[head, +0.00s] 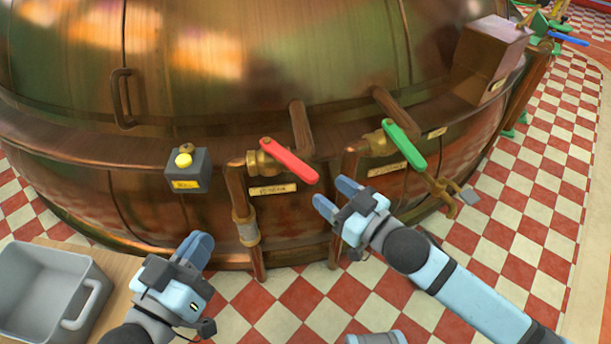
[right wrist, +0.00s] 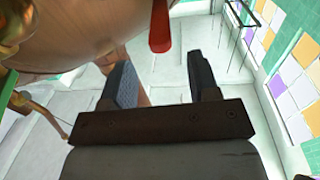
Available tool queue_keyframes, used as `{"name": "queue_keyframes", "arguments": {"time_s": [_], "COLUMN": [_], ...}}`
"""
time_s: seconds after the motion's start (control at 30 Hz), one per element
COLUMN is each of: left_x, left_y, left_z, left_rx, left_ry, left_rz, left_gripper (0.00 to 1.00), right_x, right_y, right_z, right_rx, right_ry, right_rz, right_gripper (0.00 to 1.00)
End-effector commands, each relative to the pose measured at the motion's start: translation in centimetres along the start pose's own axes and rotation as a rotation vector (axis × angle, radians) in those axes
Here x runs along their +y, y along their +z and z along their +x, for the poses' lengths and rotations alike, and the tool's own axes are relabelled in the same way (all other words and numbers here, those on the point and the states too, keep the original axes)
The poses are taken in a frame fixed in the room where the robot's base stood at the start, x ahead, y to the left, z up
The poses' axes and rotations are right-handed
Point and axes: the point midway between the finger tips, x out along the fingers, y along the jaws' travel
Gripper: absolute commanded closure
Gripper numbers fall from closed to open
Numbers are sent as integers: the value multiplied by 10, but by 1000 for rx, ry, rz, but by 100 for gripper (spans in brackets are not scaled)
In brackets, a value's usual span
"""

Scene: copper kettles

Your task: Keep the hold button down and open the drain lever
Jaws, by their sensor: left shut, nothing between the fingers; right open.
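A yellow button (head: 183,160) sits on a dark box (head: 187,180) with a yellow label at the front of the copper kettle. To its right, a red lever (head: 290,161) sits on a brass valve over a small label I cannot read clearly. The red lever also shows in the right wrist view (right wrist: 160,26). A green lever (head: 404,145) is farther right, over another label. My left gripper (head: 203,243) is shut and empty, below the button box and apart from it. My right gripper (head: 334,195) is open and empty, below and right of the red lever; the wrist view shows nothing between its fingers (right wrist: 165,88).
The copper kettle (head: 190,80) fills the back. Pipes (head: 246,229) run down below the valves. A brass tap (head: 446,198) juts out at the right. A grey bin (head: 45,262) stands on a wooden surface at the left. The checkered floor in front is mostly clear.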

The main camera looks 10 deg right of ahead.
Motion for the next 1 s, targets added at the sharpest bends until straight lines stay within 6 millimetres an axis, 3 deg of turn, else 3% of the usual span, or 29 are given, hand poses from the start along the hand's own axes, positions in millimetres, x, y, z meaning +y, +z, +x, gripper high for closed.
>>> {"name": "queue_keyframes", "arguments": {"time_s": [0.2, 0.4, 0.83, 1.0], "left_x": [-3, -4, -4, -4], "left_y": [20, 30, 34, 34], "left_z": [0, 0, 0, 0], "left_rx": [-56, -95, -112, -113], "left_ry": [6, 11, 13, 13], "left_rz": [-2, -2, -3, -3], "left_gripper": [100, 100, 100, 100], "right_x": [0, 0, 0, 0], "right_y": [2, 2, 1, 1], "right_z": [42, 68, 77, 77], "right_rx": [3, 0, -1, -1], "right_ry": [0, 0, 0, 0], "right_rz": [0, 0, 1, 1], "right_gripper": [45, 45, 45, 81]}}
